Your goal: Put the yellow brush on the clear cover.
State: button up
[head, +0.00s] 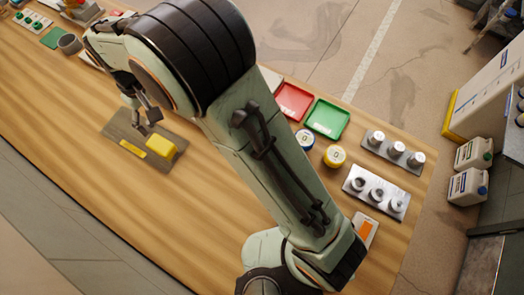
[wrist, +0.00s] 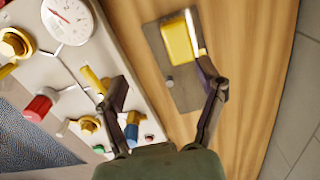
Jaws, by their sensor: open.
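A yellow block (head: 160,146), which may be the yellow brush, lies on a dark grey board on the wooden table. The block also shows in the wrist view (wrist: 178,42), at the top. A thin yellow strip (head: 132,148) lies beside it on the board. My gripper (head: 142,112) is above the board's far edge in the head view, apart from the block. I cannot make out a clear cover in either view.
A panel with a gauge (wrist: 68,18), a red knob (wrist: 40,105) and several brass fittings is left in the wrist view. Red (head: 294,101) and green (head: 327,118) trays, two round pots and metal plates with cylinders stand right of my arm.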

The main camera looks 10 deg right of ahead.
jog(key=s+d+r+m, duration=0.2)
jog(key=s+d+r, duration=0.2)
jog(key=d+r, duration=0.45)
jog(key=s+d+m, duration=0.5)
jog(key=s+d, duration=0.8)
jog(key=s, duration=0.3)
jog(key=shift+s+d+y, duration=0.3)
jog(key=shift+s+y, duration=0.05)
jog(key=shift+y, duration=0.05)
jog(key=shift+f, duration=0.1)
